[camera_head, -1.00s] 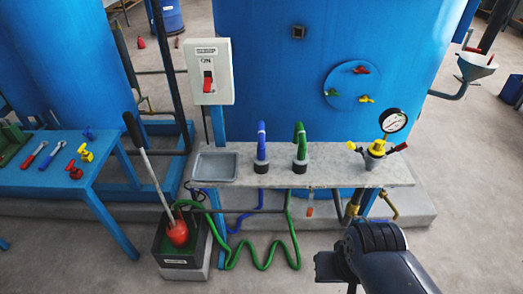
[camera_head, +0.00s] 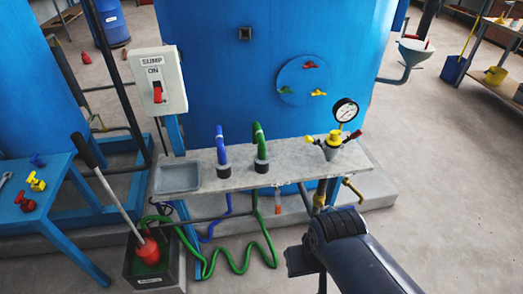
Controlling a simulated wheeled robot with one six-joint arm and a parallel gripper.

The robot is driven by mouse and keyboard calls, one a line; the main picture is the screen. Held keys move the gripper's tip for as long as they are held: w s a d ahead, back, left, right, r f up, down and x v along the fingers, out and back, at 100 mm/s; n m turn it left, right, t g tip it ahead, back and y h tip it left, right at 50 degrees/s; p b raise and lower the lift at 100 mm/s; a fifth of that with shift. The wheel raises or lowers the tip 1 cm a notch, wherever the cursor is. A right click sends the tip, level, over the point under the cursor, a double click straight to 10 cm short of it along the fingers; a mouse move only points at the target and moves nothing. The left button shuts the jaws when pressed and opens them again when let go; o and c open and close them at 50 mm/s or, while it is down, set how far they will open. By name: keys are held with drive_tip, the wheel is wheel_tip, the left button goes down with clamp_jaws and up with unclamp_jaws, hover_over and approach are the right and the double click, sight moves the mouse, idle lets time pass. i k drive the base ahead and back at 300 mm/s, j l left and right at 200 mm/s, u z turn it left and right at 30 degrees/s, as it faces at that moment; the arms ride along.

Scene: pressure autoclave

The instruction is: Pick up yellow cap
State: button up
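A yellow cap-like part (camera_head: 334,139) sits upright on a grey metal fitting (camera_head: 331,153) at the right end of the grey shelf, below a round white pressure gauge (camera_head: 346,110). Small red and black handles stick out at its sides. A separate yellow valve-like piece (camera_head: 36,182) lies on the blue table at the left. My dark arm comes in at the bottom right, in front of and below the shelf. The fingers of my gripper cannot be made out.
The grey shelf (camera_head: 215,184) carries an empty tray (camera_head: 178,177) and blue (camera_head: 221,146) and green (camera_head: 260,142) pipe ends. A large blue tank (camera_head: 255,70) stands close behind. A black bin (camera_head: 150,268) and green hose (camera_head: 243,268) are below.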

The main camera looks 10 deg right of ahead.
sight(333, 139)
drive_tip(key=i+l, duration=0.15)
drive_tip(key=l, duration=0.25)
drive_tip(key=i+l, duration=0.1)
drive_tip(key=l, duration=0.35)
drive_tip(key=i+l, duration=0.15)
drive_tip(key=l, duration=0.25)
